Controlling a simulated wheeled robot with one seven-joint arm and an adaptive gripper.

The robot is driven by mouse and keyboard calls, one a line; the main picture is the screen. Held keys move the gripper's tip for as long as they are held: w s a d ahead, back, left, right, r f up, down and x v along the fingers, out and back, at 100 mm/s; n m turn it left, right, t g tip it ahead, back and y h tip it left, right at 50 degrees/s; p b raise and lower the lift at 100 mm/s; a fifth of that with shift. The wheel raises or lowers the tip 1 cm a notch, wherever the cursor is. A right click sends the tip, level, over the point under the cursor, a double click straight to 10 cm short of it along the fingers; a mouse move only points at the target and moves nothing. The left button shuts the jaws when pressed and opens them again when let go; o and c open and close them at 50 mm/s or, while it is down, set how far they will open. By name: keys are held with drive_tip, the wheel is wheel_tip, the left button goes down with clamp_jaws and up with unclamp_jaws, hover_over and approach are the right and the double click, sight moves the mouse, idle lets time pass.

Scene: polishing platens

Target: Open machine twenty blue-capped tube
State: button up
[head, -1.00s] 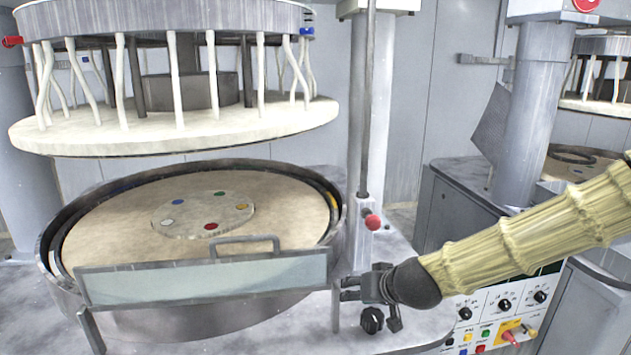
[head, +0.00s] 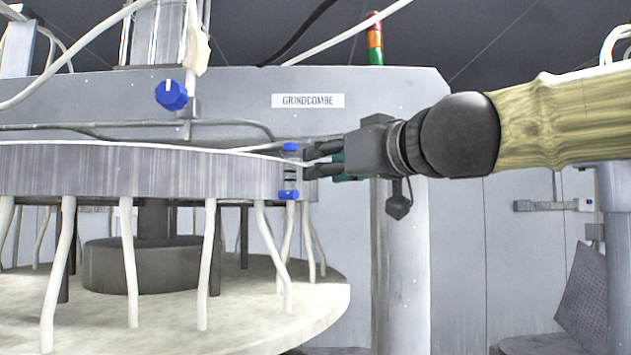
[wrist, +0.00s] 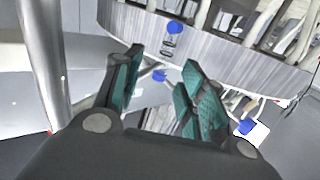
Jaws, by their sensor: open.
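A short tube stands at the right end of the upper plate's rim (head: 130,172), with a blue cap (head: 290,147) at its top and another blue cap (head: 289,194) at its bottom. My gripper (head: 308,162) is open, just right of this tube, with its fingertips close to it at a height between the caps. I cannot tell whether they touch. In the wrist view, one blue cap (wrist: 160,76) shows between the open fingers and another (wrist: 175,27) lies beyond them. Nothing is held between the fingers.
A larger blue knob (head: 171,95) hangs on a pipe above the rim. Several pale hoses (head: 130,262) run from the rim down to a round plate (head: 250,320). A grey housing labelled GRINDCOMBE (head: 308,101) stands behind. A grey column is at the right.

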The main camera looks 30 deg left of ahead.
sight(293, 166)
drive_tip(key=x, duration=0.3)
drive_tip(key=p+x, duration=0.1)
drive_tip(key=x, duration=0.2)
drive_tip(key=p+x, duration=0.1)
drive_tip(key=x, duration=0.2)
drive_tip(key=shift+s+a+r, duration=0.25)
drive_tip(key=shift+s+a, duration=0.05)
drive_tip(key=shift+s, duration=0.05)
drive_tip(key=shift+w+a+p, duration=0.25)
drive_tip(key=shift+w+p, duration=0.05)
drive_tip(key=shift+s+a, duration=0.2)
drive_tip(key=shift+a, duration=0.1)
drive_tip(key=shift+w, duration=0.15)
clamp_jaws()
